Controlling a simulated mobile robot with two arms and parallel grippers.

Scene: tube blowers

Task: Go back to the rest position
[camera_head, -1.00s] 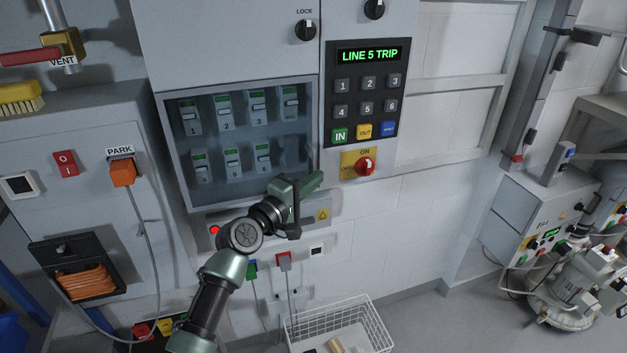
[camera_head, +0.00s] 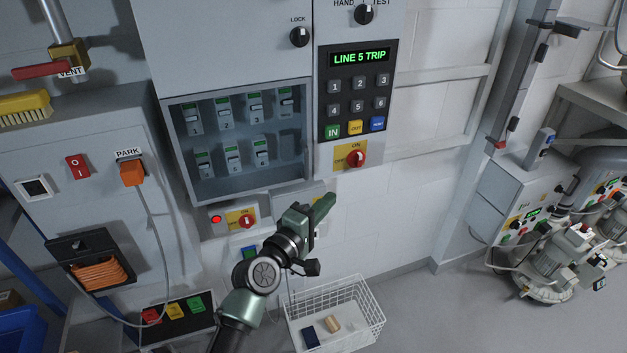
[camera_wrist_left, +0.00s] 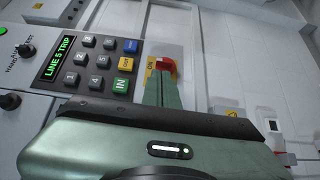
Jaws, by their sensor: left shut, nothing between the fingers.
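My left gripper (camera_head: 322,208) is shut and empty. It hangs in free air in front of the white wall, below and to the left of the red rotary switch (camera_head: 356,159) on its yellow plate. In the left wrist view its green closed fingers (camera_wrist_left: 164,88) appear just below that red switch (camera_wrist_left: 166,64), overlapping the plate in the picture. The keypad panel (camera_head: 357,92) above shows "LINE 5 TRIP" in green. My right gripper is in neither view.
Left of the keypad, a recessed breaker box (camera_head: 238,140) holds several numbered breakers. A white wire basket (camera_head: 372,310) with small items stands on the floor below my arm. A grey cabinet (camera_head: 90,190) with an orange plug (camera_head: 132,174) stands left. Pump machinery (camera_head: 548,262) stands right.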

